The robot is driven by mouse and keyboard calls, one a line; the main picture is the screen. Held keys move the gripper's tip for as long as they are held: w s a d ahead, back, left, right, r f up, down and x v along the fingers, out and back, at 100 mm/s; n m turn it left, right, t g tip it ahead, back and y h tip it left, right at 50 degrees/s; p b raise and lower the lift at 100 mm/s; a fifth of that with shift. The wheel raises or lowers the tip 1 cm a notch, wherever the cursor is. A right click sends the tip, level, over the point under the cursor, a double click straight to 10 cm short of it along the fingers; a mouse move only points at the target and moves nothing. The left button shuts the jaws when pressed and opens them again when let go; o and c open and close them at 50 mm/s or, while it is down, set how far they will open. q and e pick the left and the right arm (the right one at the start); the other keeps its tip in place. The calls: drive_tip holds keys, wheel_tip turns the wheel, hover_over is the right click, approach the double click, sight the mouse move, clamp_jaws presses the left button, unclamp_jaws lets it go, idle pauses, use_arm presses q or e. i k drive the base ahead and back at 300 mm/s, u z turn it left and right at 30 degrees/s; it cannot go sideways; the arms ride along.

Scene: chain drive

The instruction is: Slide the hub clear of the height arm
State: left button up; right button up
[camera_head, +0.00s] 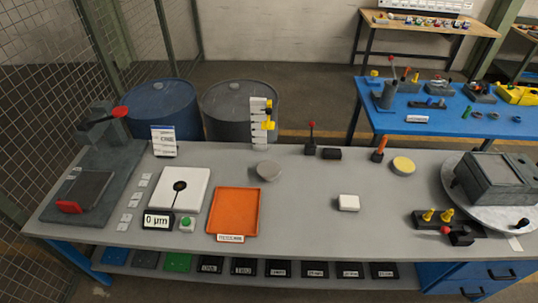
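A grey round piece (268,171), which looks like the hub, sits on the grey workbench at the back middle. A white upright stand with a scale and yellow parts (261,124), which looks like the height gauge with its arm, stands just behind it at the bench's back edge. The piece lies just in front of the stand's foot; I cannot tell whether any arm reaches over it or touches it. Neither of my grippers is in view.
An orange tray (238,211) lies front-left of the grey piece. A white plate (181,188) with a "0 µm" display (157,221) is further left. The bench middle is mostly clear.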

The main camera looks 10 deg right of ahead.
sight(268, 169)
drive_tip(key=k, duration=1.1)
drive_tip(key=u, duration=0.7)
drive_tip(key=i, duration=1.35)
drive_tip(key=z, duration=0.6)
